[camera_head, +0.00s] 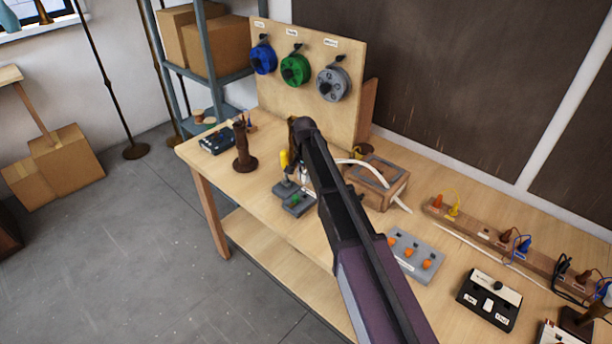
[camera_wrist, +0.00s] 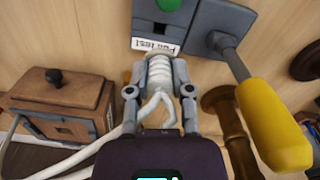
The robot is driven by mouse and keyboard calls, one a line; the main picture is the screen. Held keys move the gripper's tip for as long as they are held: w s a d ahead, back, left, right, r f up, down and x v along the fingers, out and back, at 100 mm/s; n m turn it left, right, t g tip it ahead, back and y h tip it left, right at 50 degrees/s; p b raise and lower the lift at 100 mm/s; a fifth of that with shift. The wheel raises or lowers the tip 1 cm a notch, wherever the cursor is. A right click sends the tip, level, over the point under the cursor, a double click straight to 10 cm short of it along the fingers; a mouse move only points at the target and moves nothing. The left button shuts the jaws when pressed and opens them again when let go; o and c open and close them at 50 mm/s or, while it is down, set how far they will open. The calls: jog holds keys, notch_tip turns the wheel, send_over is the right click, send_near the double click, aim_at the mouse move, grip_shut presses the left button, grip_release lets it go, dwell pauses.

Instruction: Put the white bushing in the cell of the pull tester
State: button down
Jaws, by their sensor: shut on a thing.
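The pull tester is a grey block (camera_wrist: 200,28) with a green button, a "Pull test" label and a small dark opening, at the top of the wrist view. A grey lever with a yellow handle (camera_wrist: 272,125) extends from it. In the head view the tester (camera_head: 291,201) sits near the table's front edge, beside my arm. My gripper (camera_wrist: 160,74) is shut on the white ribbed bushing (camera_wrist: 160,82), its upper end close to the label. Contact with the tester cannot be told. White cord strands show below the bushing. In the head view my arm mostly hides the gripper.
A wooden box (camera_head: 380,180) stands right of my arm, with white cord (camera_head: 398,203) around it. A brown turned post (camera_head: 243,150) stands left of the tester. A grey plate with orange knobs (camera_head: 415,254) lies right. Spools (camera_head: 295,69) hang on the board behind.

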aim_at(304, 191)
jog(key=shift+f, duration=0.15)
jog(key=shift+f+b, duration=2.9)
jog(key=shift+b, duration=0.1)
jog(key=shift+f+b, duration=0.6)
jog(key=shift+c, duration=2.2)
grip_release()
jog(key=shift+r, duration=0.2)
